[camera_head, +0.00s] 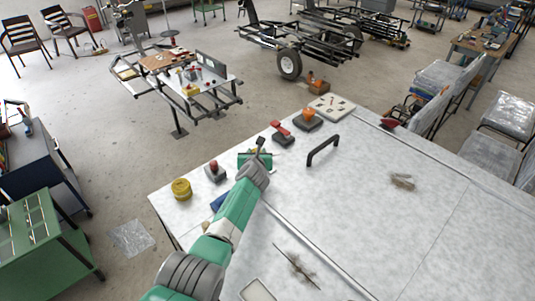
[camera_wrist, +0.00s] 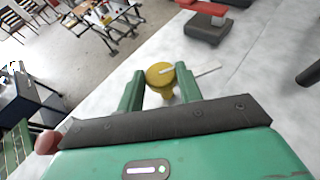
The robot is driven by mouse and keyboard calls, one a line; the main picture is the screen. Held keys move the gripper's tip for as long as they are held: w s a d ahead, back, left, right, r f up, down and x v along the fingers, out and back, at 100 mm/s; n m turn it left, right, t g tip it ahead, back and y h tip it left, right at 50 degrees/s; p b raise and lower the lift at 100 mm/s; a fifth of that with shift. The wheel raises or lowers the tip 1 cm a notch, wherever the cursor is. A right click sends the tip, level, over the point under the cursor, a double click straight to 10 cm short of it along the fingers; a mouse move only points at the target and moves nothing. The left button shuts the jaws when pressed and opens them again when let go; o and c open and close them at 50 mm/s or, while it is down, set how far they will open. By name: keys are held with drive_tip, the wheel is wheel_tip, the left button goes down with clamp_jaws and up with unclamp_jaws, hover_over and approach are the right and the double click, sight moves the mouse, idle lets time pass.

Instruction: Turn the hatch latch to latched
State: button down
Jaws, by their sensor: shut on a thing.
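In the wrist view the hatch latch looks to be the yellow round knob (camera_wrist: 158,80) on a short yellow stem, with a pale mark across its top. A thin pale strip (camera_wrist: 207,71) lies to its right. My gripper (camera_wrist: 160,72) has its two green fingers on either side of the knob, closed on it. In the head view my gripper (camera_head: 254,160) is over the far left part of the white surface, and my wrist hides most of the knob there.
The white tabletop (camera_head: 370,210) carries a red lever (camera_head: 281,128), an orange knob (camera_head: 309,114), a red-topped button (camera_head: 214,169), a yellow cylinder (camera_head: 181,190) and a raised black handle (camera_head: 323,150). The red lever also shows in the wrist view (camera_wrist: 205,10). The right part is mostly clear.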

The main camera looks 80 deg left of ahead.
drive_tip(key=c, duration=0.9)
unclamp_jaws()
drive_tip(key=shift+c, duration=0.2)
drive_tip(key=shift+d+r+p, duration=0.1)
drive_tip(key=shift+r+p, duration=0.15)
drive_tip(key=shift+p, duration=0.1)
drive_tip(key=p+v, duration=0.4)
drive_tip(key=v, duration=0.3)
drive_tip(key=shift+s+d+f, duration=0.1)
drive_tip(key=shift+d+f, duration=0.05)
drive_tip(key=shift+d, duration=0.1)
